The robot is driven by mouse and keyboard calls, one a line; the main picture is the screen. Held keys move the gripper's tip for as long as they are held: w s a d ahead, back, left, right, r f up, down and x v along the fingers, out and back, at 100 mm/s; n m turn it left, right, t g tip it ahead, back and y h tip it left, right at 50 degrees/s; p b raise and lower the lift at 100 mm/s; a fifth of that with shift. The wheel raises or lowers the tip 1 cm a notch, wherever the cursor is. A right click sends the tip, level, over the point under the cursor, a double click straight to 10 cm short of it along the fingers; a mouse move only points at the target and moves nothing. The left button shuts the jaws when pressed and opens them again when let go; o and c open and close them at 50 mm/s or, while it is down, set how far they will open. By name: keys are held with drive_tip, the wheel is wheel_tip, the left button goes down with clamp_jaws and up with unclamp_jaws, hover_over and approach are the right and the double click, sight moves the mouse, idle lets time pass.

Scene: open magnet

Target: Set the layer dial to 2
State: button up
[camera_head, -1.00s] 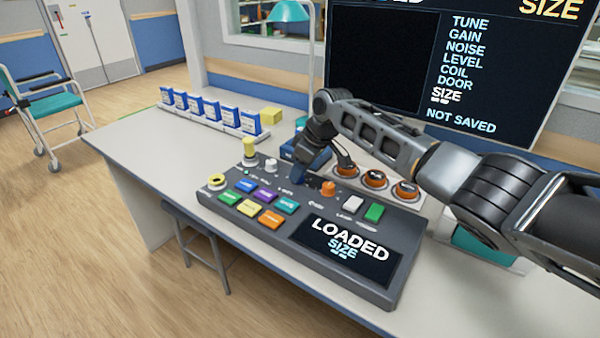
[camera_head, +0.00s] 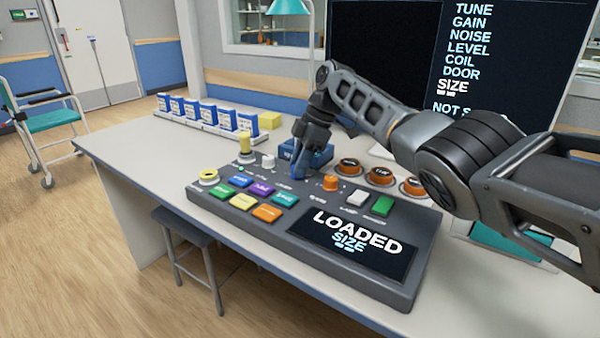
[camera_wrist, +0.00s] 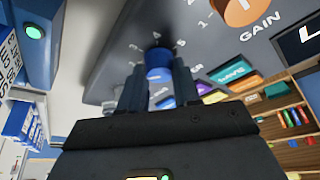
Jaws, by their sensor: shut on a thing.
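The console (camera_head: 345,290) lies on the desk with coloured buttons, knobs and a screen reading LOADED SIZE. My gripper (camera_head: 298,176) reaches down to the console's back part, between a white knob (camera_head: 268,161) and the orange GAIN dial (camera_head: 330,184). In the wrist view my gripper (camera_wrist: 158,92) has a finger on each side of a blue dial (camera_wrist: 158,62), shut on it. White numbers, among them 3 and 4, ring this dial. Its name label and pointer are not readable, so I cannot tell its setting. In the head view my fingers mostly hide it.
A yellow knob (camera_head: 245,144) stands left of my gripper. A blue box (camera_head: 318,153) is just behind it, and several orange round buttons (camera_head: 381,174) are behind right. Blue cartridges (camera_head: 194,110) stand in a row at the back left.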

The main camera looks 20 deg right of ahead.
drive_tip(key=shift+n, duration=0.3)
drive_tip(key=o, duration=1.1)
drive_tip(key=shift+c, duration=0.2)
drive_tip(key=shift+r, duration=0.1)
drive_tip(key=v, duration=0.7)
drive_tip(key=shift+r, duration=0.3)
drive_tip(key=shift+d, duration=0.1)
